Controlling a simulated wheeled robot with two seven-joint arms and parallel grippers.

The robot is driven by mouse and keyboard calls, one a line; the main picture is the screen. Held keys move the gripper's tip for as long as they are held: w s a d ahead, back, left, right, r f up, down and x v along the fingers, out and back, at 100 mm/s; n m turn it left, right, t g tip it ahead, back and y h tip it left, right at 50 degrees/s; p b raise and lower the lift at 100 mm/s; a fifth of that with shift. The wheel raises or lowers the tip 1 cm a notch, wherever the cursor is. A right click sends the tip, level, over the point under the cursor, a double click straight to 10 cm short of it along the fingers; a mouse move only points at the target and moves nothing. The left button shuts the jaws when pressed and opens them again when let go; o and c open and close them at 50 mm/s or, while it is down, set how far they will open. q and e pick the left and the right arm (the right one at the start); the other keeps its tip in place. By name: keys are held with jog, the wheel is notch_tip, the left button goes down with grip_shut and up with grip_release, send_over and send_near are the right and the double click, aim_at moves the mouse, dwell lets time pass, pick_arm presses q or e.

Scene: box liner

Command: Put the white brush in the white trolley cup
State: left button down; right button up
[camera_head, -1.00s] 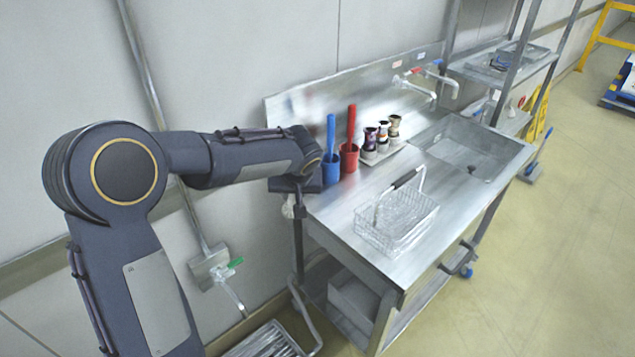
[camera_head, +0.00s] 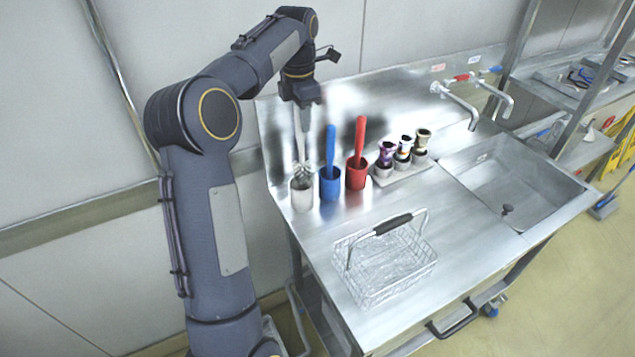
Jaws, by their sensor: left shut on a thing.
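My left gripper (camera_head: 302,104) is above the back left of the steel counter and is shut on the top of the white brush (camera_head: 301,146). The brush hangs almost upright, with its bristle head down. The head is at the mouth of the white cup (camera_head: 302,198), the leftmost of the cups. I cannot tell how far the bristles are inside the cup, since its front wall hides part of them. My right gripper is not in view.
A blue cup with a blue brush (camera_head: 331,165) and a red cup with a red brush (camera_head: 357,165) stand right of the white cup. Several small bottles sit on a tray (camera_head: 402,172). A wire basket (camera_head: 385,268) is in front; the sink (camera_head: 515,185) is at right.

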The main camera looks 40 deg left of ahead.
aim_at(299, 141)
pick_arm(q)
jog(key=f, duration=0.2)
jog(key=s+f, duration=0.1)
jog(key=shift+a+f, duration=0.1)
jog(key=shift+a, duration=0.15)
notch_tip(299, 141, down, 5)
jog(key=shift+w+f+p, duration=0.1)
jog(key=shift+p, duration=0.4)
jog(key=shift+f, duration=0.35)
jog(key=shift+d, duration=0.1)
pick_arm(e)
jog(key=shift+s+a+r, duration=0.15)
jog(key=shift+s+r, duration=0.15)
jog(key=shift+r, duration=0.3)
pick_arm(q)
jog(key=c, duration=1.3)
grip_release()
jog(key=shift+o, duration=0.2)
